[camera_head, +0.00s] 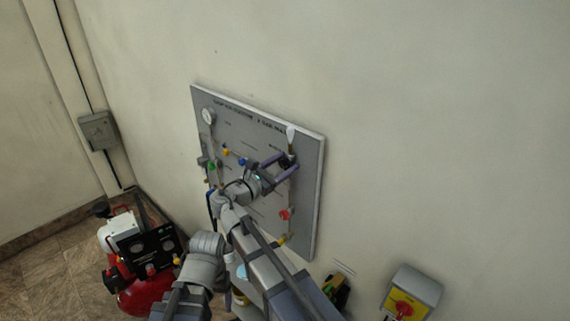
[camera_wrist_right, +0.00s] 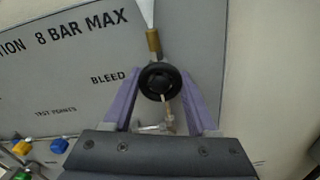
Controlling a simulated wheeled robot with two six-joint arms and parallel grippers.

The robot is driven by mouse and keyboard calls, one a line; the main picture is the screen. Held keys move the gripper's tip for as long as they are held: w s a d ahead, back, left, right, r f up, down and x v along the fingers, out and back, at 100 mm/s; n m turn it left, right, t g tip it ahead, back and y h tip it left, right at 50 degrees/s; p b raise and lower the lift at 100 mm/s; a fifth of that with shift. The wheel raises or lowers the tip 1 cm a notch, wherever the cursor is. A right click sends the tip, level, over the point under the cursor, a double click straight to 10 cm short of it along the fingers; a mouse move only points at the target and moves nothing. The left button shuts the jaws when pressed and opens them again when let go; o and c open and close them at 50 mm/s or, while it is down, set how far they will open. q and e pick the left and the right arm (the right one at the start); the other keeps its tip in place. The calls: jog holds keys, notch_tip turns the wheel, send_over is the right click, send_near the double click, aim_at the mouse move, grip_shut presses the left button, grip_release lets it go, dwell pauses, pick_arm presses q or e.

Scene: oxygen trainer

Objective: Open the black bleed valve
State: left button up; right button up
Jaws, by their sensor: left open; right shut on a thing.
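The black bleed valve (camera_wrist_right: 146,83) is a round black knob below a brass fitting, beside the word BLEED on the grey panel. My right gripper (camera_wrist_right: 159,78) has its two purple fingers against the left and right sides of the knob, shut on it. In the head view the right gripper (camera_head: 288,165) reaches the upper right of the panel (camera_head: 308,200), and its fingers partly cover the knob. I cannot make out my left gripper's fingers in either view. How far the knob is turned cannot be told.
A white cone (camera_head: 291,132) stands above the valve. A red knob (camera_head: 285,214) sits lower on the panel, and a gauge (camera_head: 208,116) at its upper left. A red compressor (camera_head: 140,297) stands on the floor at left. A yellow switch box (camera_head: 411,291) is at right.

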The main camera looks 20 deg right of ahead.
jog(key=shift+s+f, duration=0.1)
dwell(0.5)
jog(key=o, duration=1.3)
jog(key=shift+a, duration=0.1)
jog(key=shift+o, duration=0.3)
